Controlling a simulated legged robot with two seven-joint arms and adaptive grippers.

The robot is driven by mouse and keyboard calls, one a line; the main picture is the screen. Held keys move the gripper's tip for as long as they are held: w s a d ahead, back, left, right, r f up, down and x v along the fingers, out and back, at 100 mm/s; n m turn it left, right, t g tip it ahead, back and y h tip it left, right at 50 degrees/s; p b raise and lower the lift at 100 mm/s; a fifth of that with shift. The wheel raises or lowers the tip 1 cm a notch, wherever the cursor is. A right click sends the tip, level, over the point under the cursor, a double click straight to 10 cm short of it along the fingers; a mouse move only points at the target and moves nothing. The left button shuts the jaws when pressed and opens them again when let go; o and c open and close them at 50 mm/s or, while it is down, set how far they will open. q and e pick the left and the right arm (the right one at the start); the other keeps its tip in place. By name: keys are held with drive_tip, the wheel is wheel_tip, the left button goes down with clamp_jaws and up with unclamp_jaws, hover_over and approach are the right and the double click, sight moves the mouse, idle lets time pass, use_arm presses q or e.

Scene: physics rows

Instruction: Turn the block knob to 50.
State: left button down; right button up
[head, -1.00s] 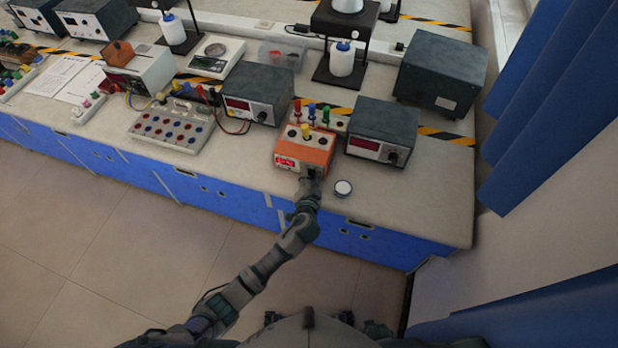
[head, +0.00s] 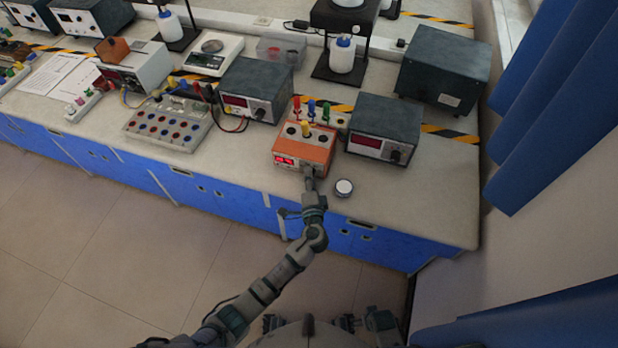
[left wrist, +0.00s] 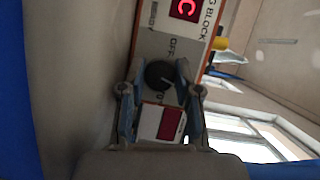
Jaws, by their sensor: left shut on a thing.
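An orange block box (head: 303,150) with a lit red display stands near the bench's front edge. Its front face shows in the left wrist view (left wrist: 178,48), with "BLOCK" and "OFF" lettering. The black round knob (left wrist: 158,75) has a light pointer line; I cannot read which mark it points to. My left gripper (head: 309,175) is at the lower right of the box's front. In the left wrist view, its fingers (left wrist: 160,82) stand on both sides of the knob and are shut on it. In the head view the gripper hides the knob.
A grey power supply (head: 383,130) stands close right of the box, another (head: 257,90) behind left. Plugs (head: 311,110) stand behind the box. Bench top further right is clear.

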use_arm(q)
drive_tip(key=shift+s+d+f, duration=0.1)
drive_tip(key=shift+d+f, duration=0.05)
drive_tip(key=shift+f, duration=0.1)
drive_tip(key=c, duration=0.8)
unclamp_jaws()
